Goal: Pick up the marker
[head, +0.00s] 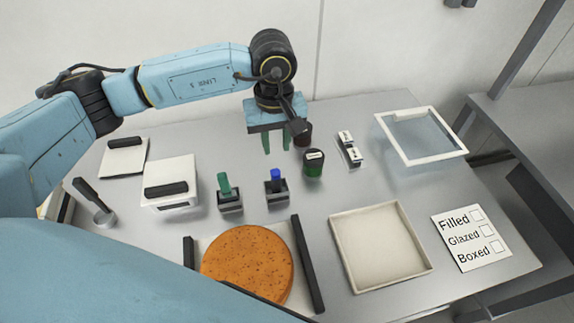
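Two marker-like sticks stand upright in small black holders on the table. One is green (224,184) and the other is blue (277,176); I cannot tell which is the marker. My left gripper (275,147) hangs behind and above the blue one, fingers pointing down, with a gap between them and nothing held. It is apart from both sticks. A white card (470,240) at the right reads Filled, Glazed and Boxed, and its boxes look empty. My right gripper is not in view.
An orange round (247,262) lies at the front between dark bars. An empty cream tray (380,247) is to its right. A dark green jar (313,165) stands right of my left gripper, with a clear-topped frame (431,155) farther right. White boxes (171,190) stand at the left.

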